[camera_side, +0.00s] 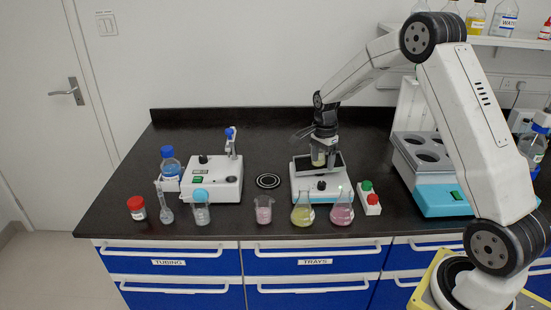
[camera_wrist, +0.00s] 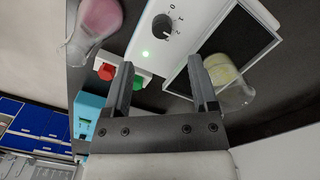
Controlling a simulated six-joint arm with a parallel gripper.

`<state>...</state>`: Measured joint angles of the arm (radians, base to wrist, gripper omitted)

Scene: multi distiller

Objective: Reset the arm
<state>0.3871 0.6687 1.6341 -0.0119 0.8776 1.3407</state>
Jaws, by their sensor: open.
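My gripper (camera_side: 326,146) is at the white stirrer or hotplate (camera_side: 319,188) with the dark top. It also shows in the wrist view (camera_wrist: 160,78), with its two dark fingers apart and nothing between them. A glass vessel with yellow contents (camera_wrist: 228,82) stands on the dark plate (camera_wrist: 255,45), just outside the right finger in the wrist view. In the side view this vessel (camera_side: 318,158) is partly hidden by the gripper. Whether a finger touches the glass, I cannot tell. The device's dial (camera_wrist: 165,27) and lit green lamp (camera_wrist: 145,53) are visible.
A pink beaker (camera_side: 263,209), yellow flask (camera_side: 303,210) and pink flask (camera_side: 342,210) stand along the front edge. A green and red button box (camera_side: 370,200) is right of the device. A water bath (camera_side: 440,190) stands further right. The back middle counter is clear.

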